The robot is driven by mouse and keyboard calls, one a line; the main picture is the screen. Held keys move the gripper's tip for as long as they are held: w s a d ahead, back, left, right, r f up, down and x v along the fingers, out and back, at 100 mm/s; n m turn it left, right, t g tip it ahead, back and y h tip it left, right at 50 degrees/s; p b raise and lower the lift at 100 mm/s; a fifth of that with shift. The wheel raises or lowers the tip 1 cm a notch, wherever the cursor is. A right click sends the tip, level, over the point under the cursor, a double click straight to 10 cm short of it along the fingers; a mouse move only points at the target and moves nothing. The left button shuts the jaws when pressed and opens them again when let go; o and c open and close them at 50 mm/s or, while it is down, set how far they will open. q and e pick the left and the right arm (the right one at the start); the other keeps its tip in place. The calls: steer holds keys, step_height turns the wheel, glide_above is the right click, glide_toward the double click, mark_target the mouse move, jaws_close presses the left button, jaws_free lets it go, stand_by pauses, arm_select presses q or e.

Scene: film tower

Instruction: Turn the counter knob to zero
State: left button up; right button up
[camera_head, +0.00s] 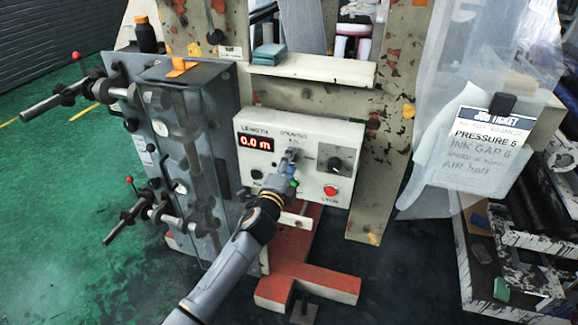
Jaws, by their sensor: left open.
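A cream counter box (310,135) labelled LENGTH is mounted on the machine's frame. Its red display (256,142) reads 0.0 m. My right gripper is out of view.
A grey unit with levers (207,125) stands close left of the box. Red base beams (305,283) lie below.

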arm_select(q)
steer(key=shift+s, duration=0.1)
steer(key=v, duration=1.2)
steer(key=s+a+f+n+g+y, duration=0.1)
steer(key=a+f+n+g, duration=0.15)
steer(key=f, duration=0.65)
steer(key=s+a+f+n+g+y, duration=0.1)
steer(key=a+f+n, duration=0.15)
steer(key=f, duration=0.75)
steer(key=s+a+f+n+g+y, duration=0.1)
steer(key=s+a+f+n+g, duration=0.2)
steer(key=s+f, duration=0.5)
steer(key=s+a+f+n+g+y, duration=0.15)
steer(key=s+a+f, duration=0.25)
steer(key=f, duration=0.9)
steer(key=s+a+f+n+g, duration=0.2)
steer(key=s+f, duration=0.4)
steer(key=s, duration=0.6)
steer(key=s+a+f+n+g, duration=0.3)
steer(key=s+f, duration=0.3)
steer(key=s, duration=0.7)
steer(key=s+a+f+n+g+y, duration=0.1)
steer(key=s+a+f+n+g, duration=0.2)
steer(key=s, duration=0.9)
step_height(320, 180, down, 3)
steer(key=shift+s+f+n, duration=0.1)
steer(key=shift+s+n, duration=0.3)
steer(key=shift+n, duration=0.55)
